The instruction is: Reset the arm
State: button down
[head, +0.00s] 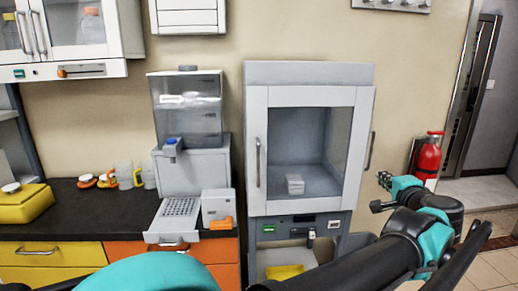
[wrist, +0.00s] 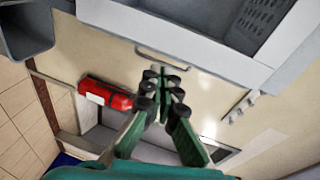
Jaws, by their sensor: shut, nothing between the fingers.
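My arm reaches out to the right in the head view, a black and teal arm low in the picture. My gripper (head: 384,179) is at its end, to the right of the white cabinet with the glass front and left of the fire extinguisher. In the wrist view my gripper (wrist: 162,88) is shut, its green fingers together at the tips with nothing between them. It appears free of any contact.
The glass-fronted cabinet (head: 257,97) stands beside the dark counter (head: 80,211). A red fire extinguisher (head: 428,160) stands by the wall near the doorway; it also shows in the wrist view (wrist: 106,93). Open floor (head: 490,262) lies at right.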

jog(key=w+a+f+n+g+y, duration=0.25)
jog(key=a+f+n, duration=0.25)
jog(key=a+f, duration=0.35)
jog(key=s+a+f+n+g, duration=0.2)
jog(key=s+f+n+g, duration=0.1)
jog(key=f, duration=0.4)
jog(key=s+a+f+n+g+h, duration=0.1)
jog(key=s+a+f+n+g, duration=0.2)
jog(key=f+n, duration=0.2)
jog(key=s+a+f+n+g, duration=0.2)
jog(key=s+f+n+g, duration=0.1)
jog(key=f, duration=0.6)
jog(key=shift+a+n+h, duration=0.25)
jog(key=shift+n+h, duration=0.1)
jog(key=shift+n, duration=0.25)
